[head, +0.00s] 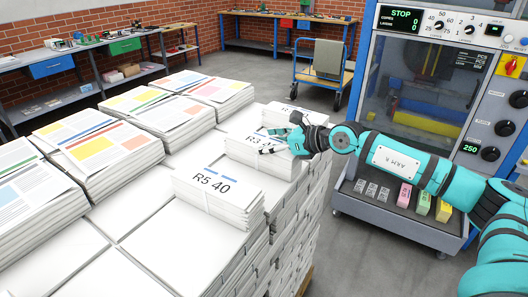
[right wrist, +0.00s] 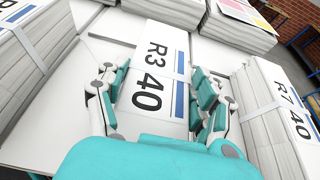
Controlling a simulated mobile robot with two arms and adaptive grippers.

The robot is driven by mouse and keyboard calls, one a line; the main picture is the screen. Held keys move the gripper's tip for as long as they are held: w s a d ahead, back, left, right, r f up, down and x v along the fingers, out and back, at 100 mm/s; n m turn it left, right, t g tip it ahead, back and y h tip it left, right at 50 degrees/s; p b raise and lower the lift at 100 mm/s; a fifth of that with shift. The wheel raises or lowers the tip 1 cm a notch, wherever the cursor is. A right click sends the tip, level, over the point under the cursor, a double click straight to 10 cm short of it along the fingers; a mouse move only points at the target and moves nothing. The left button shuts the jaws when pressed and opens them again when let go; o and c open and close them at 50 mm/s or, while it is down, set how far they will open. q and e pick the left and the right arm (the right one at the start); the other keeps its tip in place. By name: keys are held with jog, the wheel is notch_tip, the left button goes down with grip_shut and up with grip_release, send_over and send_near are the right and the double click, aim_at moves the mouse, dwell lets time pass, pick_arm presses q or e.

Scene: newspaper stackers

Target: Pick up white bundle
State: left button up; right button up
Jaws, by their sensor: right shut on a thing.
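My right gripper (head: 284,143) is shut on the white bundle marked R3 40 (head: 248,158). In the right wrist view the bundle (right wrist: 155,50) lies between the two fingers of the gripper (right wrist: 158,92), one on each long side. The bundle appears level, at or just above the white stack; I cannot tell whether it touches. Another white bundle, R5 40 (head: 215,199), lies in front of it, and a third (head: 277,117) lies behind, reading R7 40 (right wrist: 278,115) in the wrist view. My left gripper is not in view.
Printed newspaper stacks (head: 105,155) cover the left of the large white stack (head: 165,235). A machine (head: 420,90) with a STOP display stands right, with small coloured blocks (head: 424,201) on its ledge. A blue cart (head: 323,75) and workbenches (head: 75,65) stand behind.

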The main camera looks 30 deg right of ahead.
jog(key=shift+w+r, duration=0.1)
jog(key=shift+r, duration=0.25)
jog(key=shift+r, duration=0.35)
notch_tip(320, 180, up, 9)
jog(key=shift+r+b, duration=0.1)
jog(key=shift+b, duration=1.1)
